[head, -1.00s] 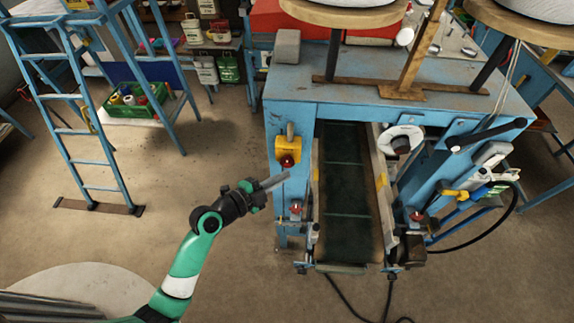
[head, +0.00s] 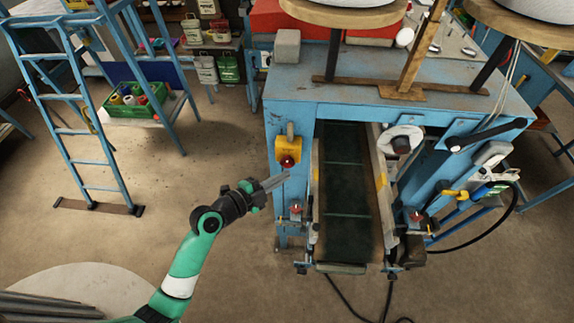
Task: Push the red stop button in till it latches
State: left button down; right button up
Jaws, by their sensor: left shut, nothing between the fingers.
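The red stop button (head: 288,162) sits on the lower part of a yellow box (head: 288,145) on the left front post of the blue machine. My left gripper (head: 287,176) is shut with nothing in it. Its fingertips point right and slightly up. In the picture they are just below the red button; I cannot tell whether they touch it or how far in front they are. How far in the button stands cannot be told. My right gripper is not in view.
A dark conveyor belt (head: 345,190) runs out of the machine (head: 410,105) to the right of the post. A small red knob (head: 296,207) is lower on the post. A blue ladder (head: 75,130) and green crate (head: 136,101) stand left. The floor between is clear.

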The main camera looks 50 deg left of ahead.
pick_arm(q)
jog(key=shift+w+a+b, duration=0.3)
jog(key=shift+b, duration=0.15)
jog(key=shift+w+a+b, duration=0.35)
jog(key=shift+w+b, duration=0.05)
jog(key=shift+b, duration=0.05)
dwell(0.7)
jog(key=shift+s+d, duration=0.65)
jog(key=shift+s, duration=0.05)
